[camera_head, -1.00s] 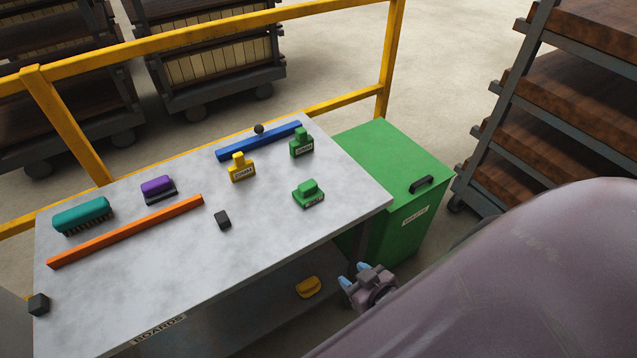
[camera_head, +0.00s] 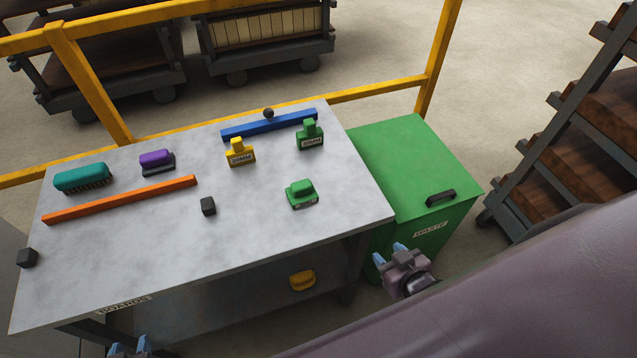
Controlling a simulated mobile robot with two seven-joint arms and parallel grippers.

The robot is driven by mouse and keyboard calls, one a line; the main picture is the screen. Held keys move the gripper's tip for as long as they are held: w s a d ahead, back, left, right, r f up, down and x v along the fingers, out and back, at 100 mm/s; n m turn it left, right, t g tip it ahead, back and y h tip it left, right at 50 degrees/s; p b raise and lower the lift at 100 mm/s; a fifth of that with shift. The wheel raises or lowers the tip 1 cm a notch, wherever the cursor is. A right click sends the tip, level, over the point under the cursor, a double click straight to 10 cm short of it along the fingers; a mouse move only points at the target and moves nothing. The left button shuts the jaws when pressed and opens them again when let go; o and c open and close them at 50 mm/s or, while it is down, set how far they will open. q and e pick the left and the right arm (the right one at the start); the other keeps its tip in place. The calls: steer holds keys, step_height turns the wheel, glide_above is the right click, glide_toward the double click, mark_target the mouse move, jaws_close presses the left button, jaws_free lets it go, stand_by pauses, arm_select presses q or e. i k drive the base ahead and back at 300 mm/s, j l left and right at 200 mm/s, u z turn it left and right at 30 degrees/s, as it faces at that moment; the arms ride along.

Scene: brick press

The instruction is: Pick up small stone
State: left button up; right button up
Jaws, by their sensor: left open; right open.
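No single thing is plainly marked as the small stone. A small dark block (camera_head: 208,206) sits near the middle of the grey tabletop (camera_head: 150,245). Another small dark block (camera_head: 27,258) lies at the table's left edge. A small dark round thing (camera_head: 268,113) is at the blue bar near the back. My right gripper (camera_head: 390,256) is open and empty, off the table's right side in front of the green bin.
On the table are an orange bar (camera_head: 120,200), a blue bar (camera_head: 245,129), a teal brush (camera_head: 83,178), a purple-topped tool (camera_head: 156,160), a yellow stamp (camera_head: 239,153) and green tools (camera_head: 302,194). A green waste bin (camera_head: 410,165) stands right. A yellow rail (camera_head: 370,89) runs behind.

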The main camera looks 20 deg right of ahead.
mark_target(303, 192)
steer(key=i+l, duration=0.1)
steer(key=l, duration=1.4)
steer(key=i, duration=0.05)
